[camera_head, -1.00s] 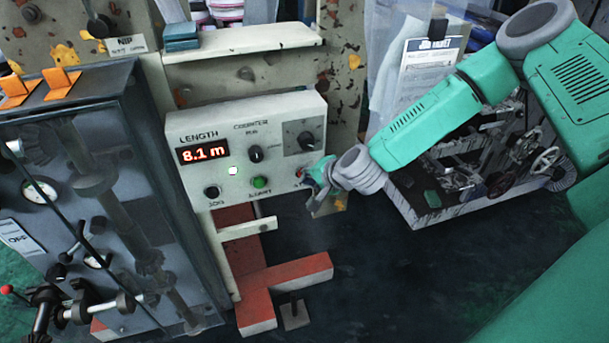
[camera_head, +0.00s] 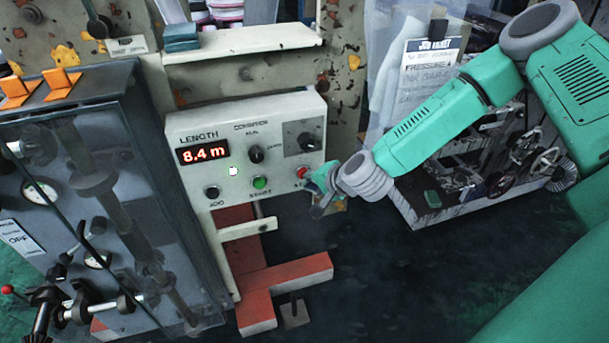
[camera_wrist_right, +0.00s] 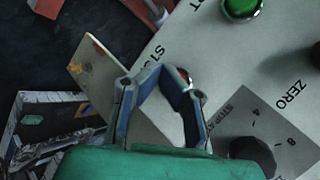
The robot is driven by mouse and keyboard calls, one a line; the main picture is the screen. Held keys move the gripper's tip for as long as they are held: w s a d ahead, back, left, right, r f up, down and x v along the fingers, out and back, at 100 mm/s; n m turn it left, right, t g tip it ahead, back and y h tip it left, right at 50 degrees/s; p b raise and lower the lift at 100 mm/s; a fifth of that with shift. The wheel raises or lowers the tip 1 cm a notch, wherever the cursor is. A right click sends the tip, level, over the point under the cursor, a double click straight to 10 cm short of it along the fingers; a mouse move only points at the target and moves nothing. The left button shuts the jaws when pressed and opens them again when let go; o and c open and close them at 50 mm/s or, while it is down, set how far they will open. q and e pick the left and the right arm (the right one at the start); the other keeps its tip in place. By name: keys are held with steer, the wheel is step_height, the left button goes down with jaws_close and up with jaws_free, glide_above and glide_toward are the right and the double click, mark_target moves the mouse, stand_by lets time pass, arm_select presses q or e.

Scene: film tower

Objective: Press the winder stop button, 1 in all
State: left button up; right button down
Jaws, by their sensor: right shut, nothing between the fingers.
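The counter box (camera_head: 232,143) has a red display reading 8.4 m. The red stop button (camera_head: 301,171) sits at its lower right. In the right wrist view the stop button (camera_wrist_right: 184,75) is mostly hidden behind a fingertip, next to the printed word STOP. My right gripper (camera_head: 320,203) is shut and empty, just right of and below the button in the head view. In the right wrist view its fingertips (camera_wrist_right: 163,70) meet over the panel close to the button. I cannot tell whether they touch it. My left gripper is not in view.
A green button (camera_head: 260,182), a black button (camera_head: 211,191) and a selector knob (camera_head: 256,154) share the panel. A dial (camera_head: 306,141) sits above the stop button. A pale shelf (camera_head: 250,42) is above the box. A grey cabinet (camera_head: 120,85) stands left.

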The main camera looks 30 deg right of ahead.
steer(key=shift+s, duration=0.1)
steer(key=s, duration=0.2)
steer(key=s+a, duration=0.1)
steer(key=s, duration=0.1)
steer(key=shift+s+a, duration=0.1)
steer(key=shift+s, duration=0.25)
steer(key=shift+a+f, duration=0.1)
stand_by(0.6)
steer(key=s+a+f+n+g+y+b, duration=0.1)
steer(key=s+a+f+n+g+b, duration=0.2)
steer(key=s+f, duration=0.45)
steer(key=s+a+f+n+g+b, duration=0.2)
steer(key=s+a+f+n, duration=0.35)
steer(key=s, duration=0.25)
steer(key=s+d+f+n+g+h+b, duration=0.1)
steer(key=s+d+f+n+g, duration=0.1)
steer(key=s, duration=0.4)
steer(key=s+d+f+n+g+h+b, duration=0.1)
steer(key=s+d+f+n+g+b, duration=0.1)
steer(key=s, duration=0.4)
steer(key=shift+s+d+f+n+h, duration=0.2)
steer(key=shift+d+f+n+h, duration=0.1)
steer(key=shift+d+f+n, duration=0.6)
